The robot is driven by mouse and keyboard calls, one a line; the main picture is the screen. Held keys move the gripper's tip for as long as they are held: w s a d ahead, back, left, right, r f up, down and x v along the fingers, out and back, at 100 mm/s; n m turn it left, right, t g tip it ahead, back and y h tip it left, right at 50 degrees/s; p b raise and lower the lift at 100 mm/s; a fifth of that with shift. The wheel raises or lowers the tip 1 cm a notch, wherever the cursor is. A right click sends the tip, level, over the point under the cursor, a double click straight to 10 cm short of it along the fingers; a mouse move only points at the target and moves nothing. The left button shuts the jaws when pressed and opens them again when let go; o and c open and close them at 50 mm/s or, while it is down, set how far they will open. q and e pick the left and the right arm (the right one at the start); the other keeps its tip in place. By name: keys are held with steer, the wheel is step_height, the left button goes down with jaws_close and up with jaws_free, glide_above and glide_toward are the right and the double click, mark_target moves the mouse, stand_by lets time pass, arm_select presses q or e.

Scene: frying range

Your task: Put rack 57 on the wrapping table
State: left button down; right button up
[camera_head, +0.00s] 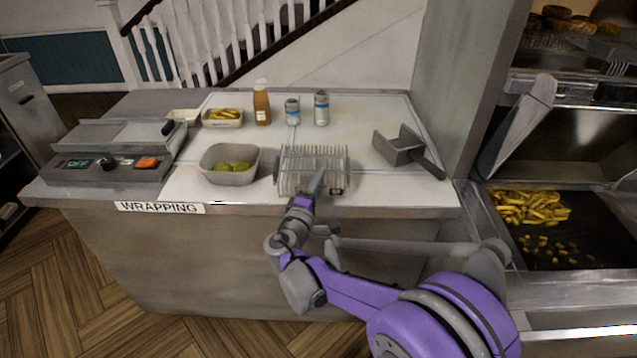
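A wire rack (328,158) sits at or just above the front edge of the white top of the wrapping table (375,191). I cannot tell whether it touches the surface, and its number is too small to read. My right gripper (318,184) is at the rack's near side, in front of a small dark tag. The fingers overlap the rack and their gap is hidden, so I cannot tell whether they are shut on it. The table carries a "WRAPPING" label (160,208) on its front edge. My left gripper is not in view.
A tub with green items (214,170) stands close left of the rack. A tray of chips (222,124), a sauce bottle (262,103) and two shakers (321,109) stand behind. A metal scoop (401,150) lies right. A sealing machine (121,150) is at the left.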

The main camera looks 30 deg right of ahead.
steer(key=shift+r, duration=0.25)
steer(key=v, duration=1.2)
steer(key=s+d+f+m+g+y, duration=0.45)
steer(key=s+f, duration=0.35)
steer(key=s, duration=0.3)
steer(key=s+a+f+m+g+y, duration=0.2)
steer(key=s+a+f+m+y, duration=0.2)
steer(key=s+a+y, duration=0.5)
steer(key=s+a+f, duration=0.1)
steer(key=s, duration=0.1)
steer(key=shift+s+a+f, duration=0.35)
steer(key=shift+s+f, duration=0.05)
steer(key=shift+s+d+g, duration=0.1)
steer(key=shift+d+g, duration=0.05)
steer(key=shift+g, duration=0.1)
